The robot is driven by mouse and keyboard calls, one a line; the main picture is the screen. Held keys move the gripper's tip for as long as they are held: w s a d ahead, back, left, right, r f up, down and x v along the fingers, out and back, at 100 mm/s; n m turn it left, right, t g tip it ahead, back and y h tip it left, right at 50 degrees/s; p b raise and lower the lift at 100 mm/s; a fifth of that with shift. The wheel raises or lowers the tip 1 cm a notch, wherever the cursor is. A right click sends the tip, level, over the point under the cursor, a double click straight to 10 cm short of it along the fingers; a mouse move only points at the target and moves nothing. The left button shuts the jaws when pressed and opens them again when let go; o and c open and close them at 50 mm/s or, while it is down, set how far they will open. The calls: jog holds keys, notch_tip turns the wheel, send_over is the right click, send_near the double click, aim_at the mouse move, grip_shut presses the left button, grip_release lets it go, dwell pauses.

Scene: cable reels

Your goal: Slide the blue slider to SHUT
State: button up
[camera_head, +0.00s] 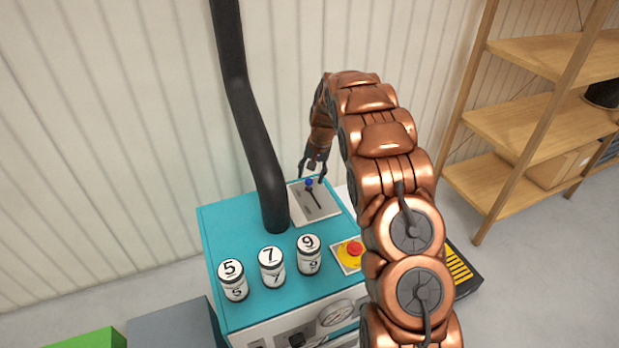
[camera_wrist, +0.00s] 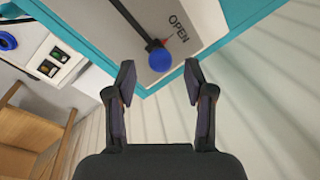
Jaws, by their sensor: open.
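The blue slider (camera_head: 309,182) is a round blue knob on a dark stem in a slot of a light plate (camera_head: 318,209) on top of the teal machine (camera_head: 236,216). In the wrist view, the blue slider (camera_wrist: 160,60) sits at the end of the slot beside the word OPEN and a red pointer. My gripper (camera_head: 312,180) is over the plate at its far end. In the wrist view, my gripper (camera_wrist: 158,78) is open, with one finger on each side of the knob. The fingertips look apart from it. The SHUT label is not visible.
A thick black pipe (camera_head: 250,130) rises from the machine left of the plate. Several numbered drums (camera_head: 272,267) and a red button (camera_head: 354,249) stand nearer. A wooden shelf (camera_head: 540,122) is at the right. A ribbed wall (camera_head: 150,120) is behind.

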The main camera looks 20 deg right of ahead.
jog(key=shift+w+a+f, duration=0.1)
jog(key=shift+a+f, duration=0.15)
jog(key=shift+f, duration=0.75)
grip_shut()
